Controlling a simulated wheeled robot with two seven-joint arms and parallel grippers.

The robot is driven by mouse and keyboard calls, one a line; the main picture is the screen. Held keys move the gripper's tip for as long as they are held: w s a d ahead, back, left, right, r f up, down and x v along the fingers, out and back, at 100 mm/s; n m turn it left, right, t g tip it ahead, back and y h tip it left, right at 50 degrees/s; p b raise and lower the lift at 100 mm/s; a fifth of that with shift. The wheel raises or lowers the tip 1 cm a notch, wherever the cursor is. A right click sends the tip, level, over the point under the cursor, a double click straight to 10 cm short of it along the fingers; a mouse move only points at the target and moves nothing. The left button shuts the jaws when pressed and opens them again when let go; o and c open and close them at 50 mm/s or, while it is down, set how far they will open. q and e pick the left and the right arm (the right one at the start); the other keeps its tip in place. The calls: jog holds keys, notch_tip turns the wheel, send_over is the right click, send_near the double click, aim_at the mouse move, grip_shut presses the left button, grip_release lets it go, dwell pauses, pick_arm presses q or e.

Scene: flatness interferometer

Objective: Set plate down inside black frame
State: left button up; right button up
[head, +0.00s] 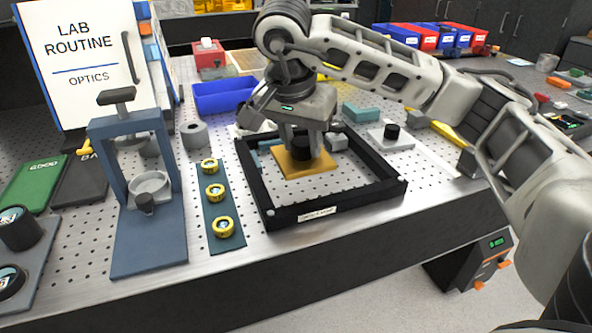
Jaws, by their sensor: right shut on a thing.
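The orange square plate (290,170) with a black knob (301,148) on top appears within the outline of the black frame (336,207). My right gripper (302,140) points down over it, shut on the knob. I cannot tell whether the plate touches the surface inside the frame or hangs just above it. The frame lies flat near the front edge of the perforated bench, with a white label on its front bar. Its far side is partly hidden by my right gripper. My left gripper is not in view.
A blue press-like stand (150,235) and a strip with yellow-ringed lenses (222,238) stand left of the frame. A pale plate with a black knob (391,132) lies to the right. A blue bin (222,98) and teal block (366,112) are behind.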

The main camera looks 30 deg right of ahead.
aim_at(296, 138)
jog(key=w+f, duration=0.2)
jog(key=f, duration=0.1)
jog(key=shift+d+f, duration=0.1)
jog(key=shift+d, duration=0.3)
jog(key=shift+w+f, duration=0.15)
jog(key=shift+w, duration=0.2)
jog(key=shift+w+d+f, duration=0.15)
jog(key=shift+w+f, duration=0.1)
jog(key=shift+f, duration=0.15)
jog(key=x, duration=0.3)
jog(key=shift+s+a+f+p, duration=0.1)
jog(key=shift+a+f+p, duration=0.1)
jog(key=shift+a+p, duration=0.1)
jog(key=shift+f, duration=0.25)
jog(key=o, duration=1.2)
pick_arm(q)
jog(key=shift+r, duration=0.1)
